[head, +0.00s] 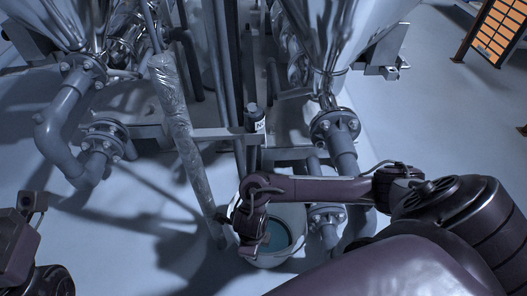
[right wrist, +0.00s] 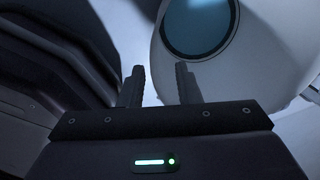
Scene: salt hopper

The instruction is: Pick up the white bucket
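The white bucket (head: 296,220) stands on the floor in the lower middle of the head view, with a round teal area inside its rim. My right arm reaches across it from the right, and my right gripper (head: 245,238) hangs over its left side, hiding part of it. In the right wrist view the bucket (right wrist: 288,58) fills the upper right. There the two fingers of my right gripper (right wrist: 160,78) are apart with nothing between them, and the bucket is beyond them. Part of my left arm shows at the lower left of the head view; its fingers do not show.
A grey pipe (head: 62,118) with flanges is at the left, and a flanged pipe (head: 342,150) is right of the bucket. A wrapped slanted tube (head: 182,140) comes down just left of the bucket. Floor at the left is clear.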

